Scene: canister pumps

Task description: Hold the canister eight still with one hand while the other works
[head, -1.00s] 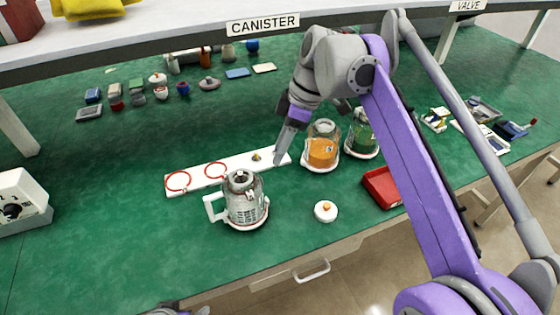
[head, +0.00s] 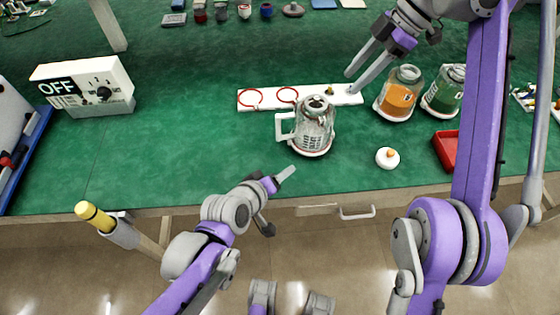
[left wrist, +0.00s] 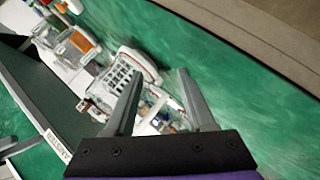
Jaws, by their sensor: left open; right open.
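A clear canister (head: 314,130) with a white handle and dark markings stands upright near the table's front edge. An orange-filled canister (head: 398,97) and a green-filled canister (head: 445,92) stand on white bases to its right. I cannot read which is eight. My left gripper (head: 277,200) is open and empty at the table's front edge, lower left of the clear canister and apart from it. In the left wrist view its fingers (left wrist: 157,74) point toward the canisters, with the orange one (left wrist: 81,41) farther off. My right gripper (head: 354,82) is open above the white strip's right end.
The white strip (head: 269,104) with two red rings lies behind the clear canister. A white round piece with an orange knob (head: 388,157) and a red tray (head: 445,151) lie at right. An OFF switch box (head: 84,87) stands at left. The green table between is clear.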

